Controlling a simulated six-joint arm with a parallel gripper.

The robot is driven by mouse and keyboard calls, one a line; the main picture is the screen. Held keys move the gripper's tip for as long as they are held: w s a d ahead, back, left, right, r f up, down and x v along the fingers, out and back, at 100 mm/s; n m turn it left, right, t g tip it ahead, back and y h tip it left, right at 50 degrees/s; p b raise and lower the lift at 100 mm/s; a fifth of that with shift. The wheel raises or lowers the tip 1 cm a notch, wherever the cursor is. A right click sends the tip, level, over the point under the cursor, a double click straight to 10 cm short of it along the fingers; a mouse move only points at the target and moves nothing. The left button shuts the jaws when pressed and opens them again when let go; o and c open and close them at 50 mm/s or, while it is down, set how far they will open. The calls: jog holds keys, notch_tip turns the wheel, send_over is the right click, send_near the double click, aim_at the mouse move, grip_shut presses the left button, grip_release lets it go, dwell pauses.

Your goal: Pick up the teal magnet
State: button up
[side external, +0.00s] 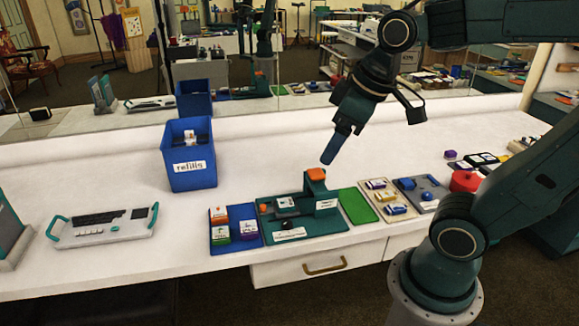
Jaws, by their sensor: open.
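I cannot pick out a teal magnet with certainty; the small items on the table are too small to tell apart. A teal tray (330,226) in the middle of the table bears a teal stand with an orange top (316,174), a small grey device (286,203) and a round black piece (285,224). My gripper (371,138) is open, with nothing seen between its fingers. It is tilted above the back of the table, and its left finger ends above the orange top, apart from it in the picture.
A blue bin labelled "refills" (189,167) stands behind left. A blue tray with small boxes (221,247), a green mat (357,206), a beige tray (397,216) and a grey tray (440,188) flank the teal tray. A red round container (465,181) is right.

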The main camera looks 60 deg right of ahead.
jog(key=w+d+f+n+g, duration=0.1)
jog(key=w+d+f+n, duration=0.15)
jog(key=w, duration=0.35)
jog(key=n+g, duration=0.4)
jog(key=n, duration=0.1)
send_over(286, 202)
notch_tip(286, 202, down, 15)
jog(key=shift+a+f, duration=0.1)
jog(key=shift+f, duration=4.1)
jog(key=shift+f, duration=2.6)
